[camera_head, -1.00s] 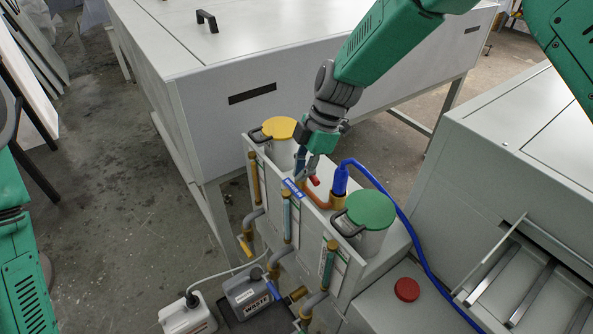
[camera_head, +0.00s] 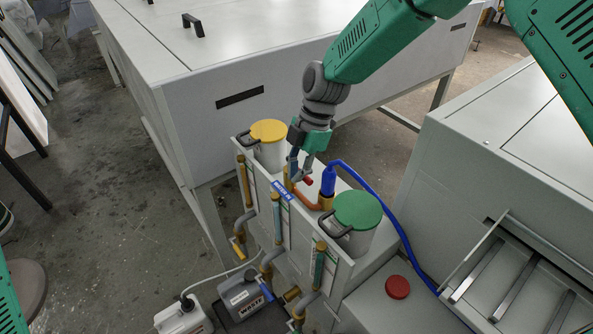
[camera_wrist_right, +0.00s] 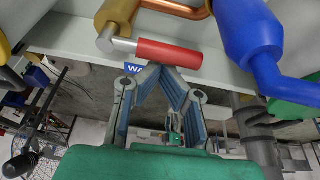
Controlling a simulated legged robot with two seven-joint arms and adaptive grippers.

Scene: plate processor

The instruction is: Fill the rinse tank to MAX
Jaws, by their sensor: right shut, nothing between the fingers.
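The rinse tank unit stands at centre, with a blue label (camera_head: 283,190) at its middle compartment and an upright middle sight tube (camera_head: 277,218) on its front. Its water level is too small to read. A red valve handle (camera_head: 309,180) sits on a brass and copper pipe behind the label, beside a blue hose fitting (camera_head: 327,182). My right gripper (camera_head: 299,177) is shut and empty, close by the handle. In the right wrist view its fingertips (camera_wrist_right: 163,70) meet just below the red handle (camera_wrist_right: 169,53), which is not between them. My left gripper is out of view.
A yellow-lidded container (camera_head: 269,131) and a green-lidded one (camera_head: 357,212) flank the valve closely. A blue hose (camera_head: 385,205) runs right, past a red button (camera_head: 397,287). A grey waste canister (camera_head: 243,297) and a white one (camera_head: 184,318) stand below. A large grey cabinet (camera_head: 270,60) lies behind.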

